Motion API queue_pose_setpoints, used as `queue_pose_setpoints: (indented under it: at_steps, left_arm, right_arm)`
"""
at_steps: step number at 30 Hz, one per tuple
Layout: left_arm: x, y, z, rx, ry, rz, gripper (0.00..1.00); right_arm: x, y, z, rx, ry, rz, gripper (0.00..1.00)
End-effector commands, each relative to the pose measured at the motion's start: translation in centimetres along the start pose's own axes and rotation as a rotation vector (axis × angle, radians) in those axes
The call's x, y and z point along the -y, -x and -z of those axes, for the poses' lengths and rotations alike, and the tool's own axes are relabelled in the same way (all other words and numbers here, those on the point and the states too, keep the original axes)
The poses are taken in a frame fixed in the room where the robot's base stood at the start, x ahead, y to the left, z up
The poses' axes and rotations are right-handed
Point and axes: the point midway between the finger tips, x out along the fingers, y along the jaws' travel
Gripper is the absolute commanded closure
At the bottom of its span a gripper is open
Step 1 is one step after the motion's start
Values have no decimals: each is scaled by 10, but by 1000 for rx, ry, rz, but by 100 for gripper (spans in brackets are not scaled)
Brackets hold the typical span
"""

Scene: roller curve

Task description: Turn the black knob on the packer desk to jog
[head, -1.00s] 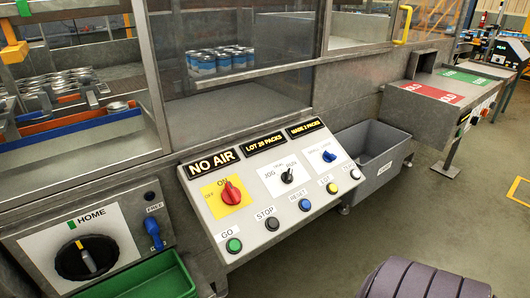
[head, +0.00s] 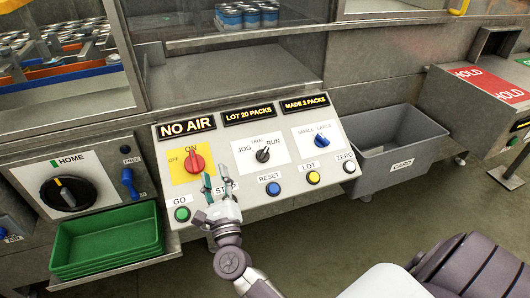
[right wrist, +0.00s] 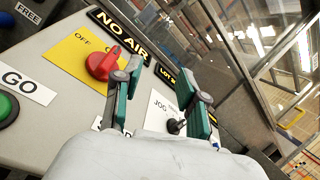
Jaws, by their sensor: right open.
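The packer desk (head: 332,180) is a sloped grey panel. Its small black knob (head: 262,155) sits on a white plate marked JOG, TRIAL and RUN; its pointer seems to lean up and right, towards RUN. In the right wrist view the black knob (right wrist: 175,127) shows low between the fingers, beside the right one. My right gripper (head: 216,178) is open and empty, above the panel, left of the black knob and just below the red switch. In the right wrist view its green-padded fingers (right wrist: 158,76) stand apart. My left gripper is not in view.
A red ON/OFF switch (head: 194,161) is close to my right gripper. A blue selector (head: 321,140) is to the right. Push buttons line the front edge, including green GO (head: 182,214). A green bin (head: 108,238) and a grey CARD bin (head: 394,142) flank the desk.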

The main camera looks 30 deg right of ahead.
Motion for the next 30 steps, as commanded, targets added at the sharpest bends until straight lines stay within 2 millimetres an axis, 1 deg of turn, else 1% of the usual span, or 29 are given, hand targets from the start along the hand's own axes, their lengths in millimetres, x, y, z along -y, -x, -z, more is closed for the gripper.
queue_pose_setpoints:
  at_steps: [1,3,6,9,13,16,20,24,30]
  left_arm:
    - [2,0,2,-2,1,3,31]
    - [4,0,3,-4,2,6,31]
    - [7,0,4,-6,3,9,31]
    - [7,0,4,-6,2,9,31]
    - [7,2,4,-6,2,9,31]
    - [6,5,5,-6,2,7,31]
    - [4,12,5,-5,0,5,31]
    - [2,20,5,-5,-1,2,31]
    - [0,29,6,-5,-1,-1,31]
  right_arm:
    - [15,-8,5,-55,-168,108,58]
    - [27,-9,27,-144,-357,254,58]
    - [37,-3,53,-242,-555,432,58]
    - [40,6,70,-302,-670,555,58]
    - [43,10,81,-336,-730,628,58]
    - [48,4,86,-338,-735,639,58]
    - [59,-14,96,-336,-731,639,58]
    - [72,-38,111,-335,-729,638,58]
    - [88,-68,132,-336,-729,636,58]
